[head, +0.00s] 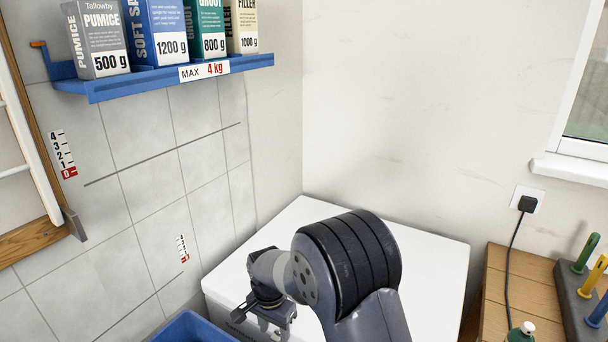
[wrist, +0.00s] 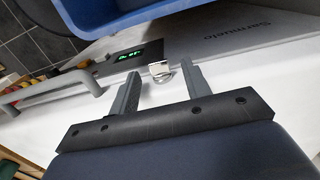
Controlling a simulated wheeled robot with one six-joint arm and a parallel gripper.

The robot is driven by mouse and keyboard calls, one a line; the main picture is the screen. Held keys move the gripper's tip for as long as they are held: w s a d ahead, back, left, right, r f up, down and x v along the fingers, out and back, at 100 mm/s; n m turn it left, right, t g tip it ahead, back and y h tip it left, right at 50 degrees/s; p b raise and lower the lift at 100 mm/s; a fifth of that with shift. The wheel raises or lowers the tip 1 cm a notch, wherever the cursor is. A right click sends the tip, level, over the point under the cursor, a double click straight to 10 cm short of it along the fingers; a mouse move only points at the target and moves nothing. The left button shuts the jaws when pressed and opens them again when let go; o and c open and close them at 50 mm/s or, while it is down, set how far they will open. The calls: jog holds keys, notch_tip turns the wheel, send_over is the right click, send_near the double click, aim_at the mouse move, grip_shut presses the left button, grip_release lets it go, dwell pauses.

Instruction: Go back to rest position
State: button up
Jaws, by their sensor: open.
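My gripper (wrist: 158,92) is open in the wrist view, with its two grey fingers apart and nothing between them. In the head view my gripper (head: 262,318) hangs in front of the white chest-like appliance (head: 440,262), at the lower middle of the picture. The appliance front, with a handle and a small green display (wrist: 118,56), shows beyond the fingers in the wrist view. A metal latch (wrist: 160,70) shows just beyond the gap between the fingers; I cannot tell how far off it is.
A blue shelf (head: 130,84) with several boxes is on the left wall. A blue bin (head: 190,328) stands below the gripper's left. A wooden bench (head: 505,285) with coloured-handled tools is at the right. A black plug (head: 527,204) sits in the wall socket.

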notch_tip(320, 180, up, 9)
notch_tip(320, 180, down, 10)
jog(key=shift+s+d+f, duration=0.1)
jog(key=shift+f+y+b, duration=0.15)
jog(key=shift+y+b, duration=0.15)
jog(key=shift+b, duration=0.25)
jog(key=shift+s+d+t+y+b, duration=0.1)
jog(key=shift+d+t+y+b, duration=0.15)
jog(key=shift+t+y+b, duration=0.45)
jog(key=y+b, duration=0.1)
jog(key=b, duration=0.3)
jog(key=shift+d+t+b, duration=0.15)
jog(key=shift+t+b, duration=0.15)
jog(key=shift+b, duration=0.05)
notch_tip(320, 180, up, 16)
jog(key=t+y+p, duration=0.1)
jog(key=y+p, duration=0.1)
jog(key=p, duration=0.7)
jog(key=shift+y, duration=0.3)
jog(key=shift+w+a+f, duration=0.1)
jog(key=shift+a+f, duration=0.1)
jog(key=shift+f, duration=0.75)
jog(key=shift+w+a+f, duration=0.1)
jog(key=shift+a+f, duration=0.1)
jog(key=shift+f, duration=0.7)
jog(key=shift+w+a+f, duration=0.1)
jog(key=shift+a+f, duration=0.1)
jog(key=shift+f, duration=0.75)
